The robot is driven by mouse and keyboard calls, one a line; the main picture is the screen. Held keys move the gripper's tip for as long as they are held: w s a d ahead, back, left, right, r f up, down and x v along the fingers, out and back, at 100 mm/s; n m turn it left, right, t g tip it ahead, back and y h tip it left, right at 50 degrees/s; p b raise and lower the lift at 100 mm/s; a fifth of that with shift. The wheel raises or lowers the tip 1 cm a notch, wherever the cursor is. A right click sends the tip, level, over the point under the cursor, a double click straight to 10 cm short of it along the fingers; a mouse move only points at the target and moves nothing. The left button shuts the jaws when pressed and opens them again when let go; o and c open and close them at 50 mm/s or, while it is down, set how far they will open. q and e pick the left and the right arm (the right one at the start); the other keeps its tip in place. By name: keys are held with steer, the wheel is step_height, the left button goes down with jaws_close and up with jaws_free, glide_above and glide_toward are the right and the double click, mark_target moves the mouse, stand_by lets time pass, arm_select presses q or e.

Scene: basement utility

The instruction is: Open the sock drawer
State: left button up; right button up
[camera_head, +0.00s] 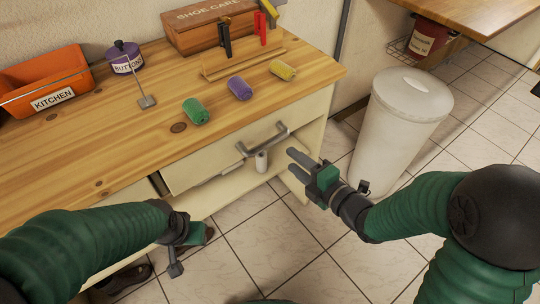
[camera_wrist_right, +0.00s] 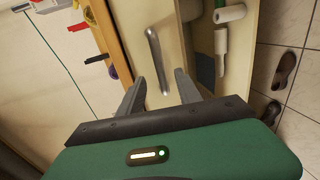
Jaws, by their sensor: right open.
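A cream drawer front (camera_head: 215,162) sits under the wooden worktop and looks shut; no label shows on it. Its grey bar handle (camera_head: 262,139) also shows in the right wrist view (camera_wrist_right: 154,55). My right gripper (camera_head: 290,161) is open and empty, just right of and a little below the handle in the head view. In the right wrist view its fingers (camera_wrist_right: 160,78) point at the drawer front, with the handle lying between their lines; no grip on it shows. My left gripper (camera_head: 176,262) hangs low in front of the cabinet; its jaws are unclear.
The worktop (camera_head: 120,165) carries an orange kitchen bin (camera_head: 45,82), a purple button jar (camera_head: 124,58), a shoe care box (camera_head: 205,25) and coloured rolls. A white bin (camera_head: 400,115) stands right. Shoes (camera_wrist_right: 284,70) are on the floor.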

mark_target(269, 144)
steer(key=x, duration=1.1)
steer(key=shift+s+a+b, duration=0.1)
steer(key=shift+a+b, duration=0.2)
steer(key=shift+a, duration=0.15)
steer(key=shift+w+d, duration=0.15)
steer(key=shift+w, duration=0.1)
jaws_close()
steer(key=shift+s, duration=0.1)
steer(key=shift+f, duration=0.15)
